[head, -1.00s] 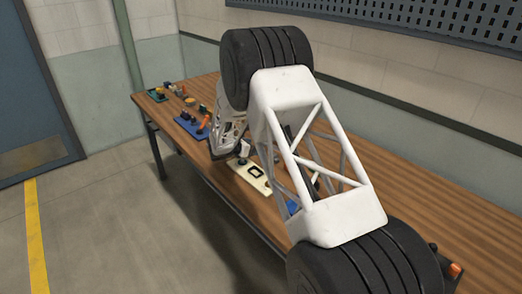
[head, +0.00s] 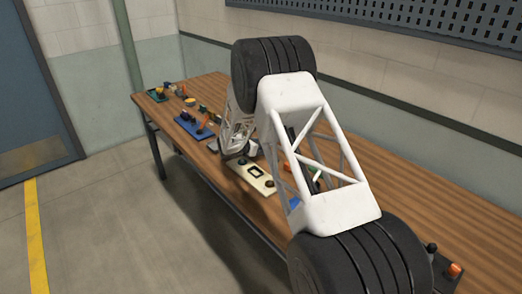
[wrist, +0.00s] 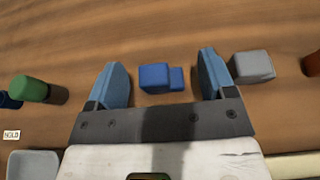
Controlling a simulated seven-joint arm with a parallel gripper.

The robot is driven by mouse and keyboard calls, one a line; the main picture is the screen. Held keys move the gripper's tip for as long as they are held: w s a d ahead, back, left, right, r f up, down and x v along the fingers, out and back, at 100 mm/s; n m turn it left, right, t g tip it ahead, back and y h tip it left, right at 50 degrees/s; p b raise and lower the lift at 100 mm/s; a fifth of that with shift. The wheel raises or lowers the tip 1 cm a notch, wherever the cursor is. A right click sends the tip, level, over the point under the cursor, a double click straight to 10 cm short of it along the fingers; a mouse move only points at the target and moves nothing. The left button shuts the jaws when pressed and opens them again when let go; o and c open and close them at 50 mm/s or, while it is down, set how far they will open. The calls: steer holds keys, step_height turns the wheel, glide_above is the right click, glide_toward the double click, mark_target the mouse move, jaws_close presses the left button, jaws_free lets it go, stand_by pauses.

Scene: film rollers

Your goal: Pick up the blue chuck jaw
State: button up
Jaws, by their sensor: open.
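The blue chuck jaw (wrist: 160,77), a small stepped blue block, lies on the wooden table in the wrist view. It sits between the two blue fingers of my gripper (wrist: 162,65), with a gap on each side. The gripper is open and holds nothing. In the head view my gripper is largely hidden behind my own arm, and I cannot make out the jaw there.
In the wrist view a grey block (wrist: 252,67) stands just right of the right finger. A green and brown cylinder (wrist: 32,90) lies to the left. In the head view a cream board (head: 252,177) and a blue tray (head: 192,129) lie on the table (head: 440,205).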

steer(key=c, duration=1.1)
steer(key=shift+r, duration=0.2)
steer(key=shift+r, duration=0.5)
step_height(320, 180, up, 2)
steer(key=s+d, duration=0.1)
steer(key=s, duration=0.4)
steer(key=s+d+r, duration=0.1)
steer(key=s, duration=0.4)
steer(key=s+d, duration=0.2)
steer(key=s, duration=0.3)
steer(key=shift+s+d+r, duration=0.1)
steer(key=shift+s+r, duration=0.1)
steer(key=shift+r, duration=0.1)
